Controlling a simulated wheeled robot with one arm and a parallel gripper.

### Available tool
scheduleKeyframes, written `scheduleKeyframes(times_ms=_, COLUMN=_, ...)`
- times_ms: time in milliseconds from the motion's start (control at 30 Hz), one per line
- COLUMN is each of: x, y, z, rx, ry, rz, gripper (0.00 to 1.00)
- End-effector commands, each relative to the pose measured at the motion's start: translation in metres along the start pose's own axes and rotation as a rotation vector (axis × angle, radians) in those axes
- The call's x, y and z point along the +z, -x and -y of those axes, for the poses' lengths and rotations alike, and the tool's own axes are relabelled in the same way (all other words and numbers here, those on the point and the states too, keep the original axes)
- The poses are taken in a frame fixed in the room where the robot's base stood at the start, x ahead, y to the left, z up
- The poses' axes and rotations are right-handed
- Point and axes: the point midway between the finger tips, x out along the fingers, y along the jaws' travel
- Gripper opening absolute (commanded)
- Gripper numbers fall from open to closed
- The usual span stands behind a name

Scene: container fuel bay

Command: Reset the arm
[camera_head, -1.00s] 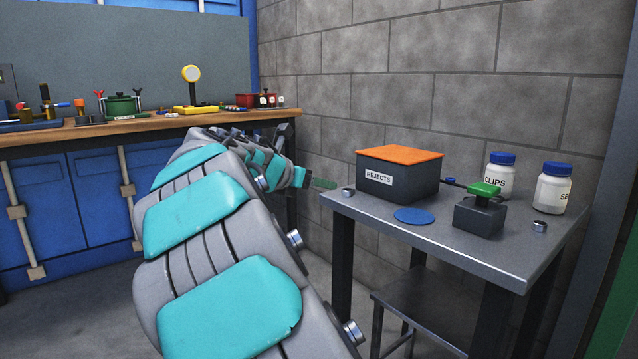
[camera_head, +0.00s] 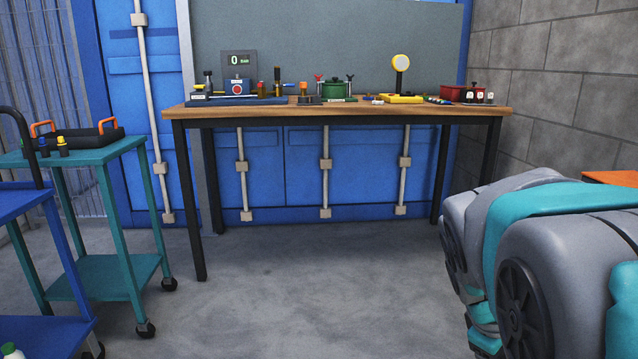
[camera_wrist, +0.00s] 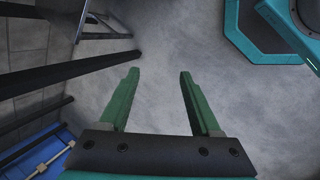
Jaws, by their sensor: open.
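My gripper (camera_wrist: 159,85) shows in the wrist view with its two green fingers apart and nothing between them. It points down over bare grey floor. In the head view my arm, grey and teal, fills the lower right; the gripper itself is hidden there. Part of my own teal and grey body shows at the top right of the wrist view.
A long wooden workbench (camera_head: 335,112) with gauges and pots stands at the back against blue doors. A teal cart (camera_head: 85,152) and a blue cart (camera_head: 45,205) stand at the left. An orange lid (camera_head: 610,178) shows behind my arm. The middle floor (camera_head: 300,280) is clear.

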Motion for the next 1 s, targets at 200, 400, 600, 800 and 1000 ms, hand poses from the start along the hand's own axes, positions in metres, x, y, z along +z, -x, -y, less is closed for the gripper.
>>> scheduleKeyframes(times_ms=200, x=0.035, y=0.0, z=0.134, rx=-0.293, ry=-0.345, rz=0.03, gripper=0.64)
scheduleKeyframes(times_ms=400, x=0.054, y=0.003, z=0.194, rx=-0.415, ry=-0.493, rz=0.095, gripper=0.64)
scheduleKeyframes(times_ms=600, x=0.054, y=0.003, z=0.194, rx=-0.415, ry=-0.493, rz=0.095, gripper=0.64)
scheduleKeyframes(times_ms=800, x=0.054, y=0.003, z=0.194, rx=-0.415, ry=-0.493, rz=0.095, gripper=0.64)
scheduleKeyframes(times_ms=1000, x=0.054, y=0.003, z=0.194, rx=-0.415, ry=-0.493, rz=0.095, gripper=0.64)
